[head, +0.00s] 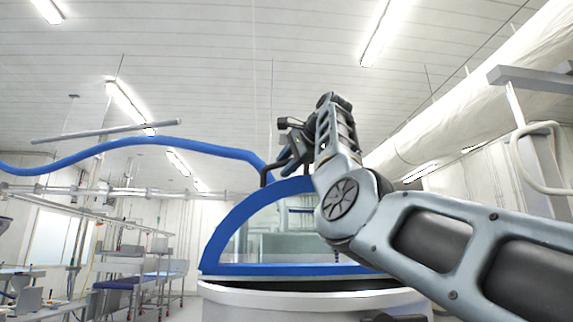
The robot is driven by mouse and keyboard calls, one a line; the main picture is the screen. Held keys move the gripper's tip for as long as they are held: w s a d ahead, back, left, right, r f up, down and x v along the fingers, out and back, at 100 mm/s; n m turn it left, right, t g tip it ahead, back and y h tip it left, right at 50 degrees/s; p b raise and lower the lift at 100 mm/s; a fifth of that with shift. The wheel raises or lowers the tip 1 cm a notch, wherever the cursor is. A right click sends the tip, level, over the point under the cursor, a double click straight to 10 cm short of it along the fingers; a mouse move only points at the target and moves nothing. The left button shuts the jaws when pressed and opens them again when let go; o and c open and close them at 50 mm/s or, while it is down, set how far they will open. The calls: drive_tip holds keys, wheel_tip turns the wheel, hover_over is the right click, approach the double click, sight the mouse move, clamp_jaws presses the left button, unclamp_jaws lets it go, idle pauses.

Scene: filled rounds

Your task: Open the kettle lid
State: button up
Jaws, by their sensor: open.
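The kettle (310,298) is a large white round vessel at the bottom middle of the head view, cut off by the lower edge. Its blue-rimmed lid (232,228) shows as an arch with a clear or shiny panel inside. A dark gap runs between the lid's blue lower band and the kettle rim. A black bent bar (264,173), perhaps a handle, stands at the top of the lid. My gripper (284,160) is open beside this bar, high over the lid. Whether they touch cannot be told. My arm hides the lid's right side.
Metal shelving and carts (140,272) stand at the left. A wrapped duct (440,115) and a white bent pipe (530,160) are at the right.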

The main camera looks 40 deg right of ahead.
drive_tip(key=shift+f, duration=0.1)
drive_tip(key=b+v, duration=0.2)
drive_tip(key=v, duration=0.6)
drive_tip(key=shift+b, duration=0.35)
drive_tip(key=shift+w, duration=0.1)
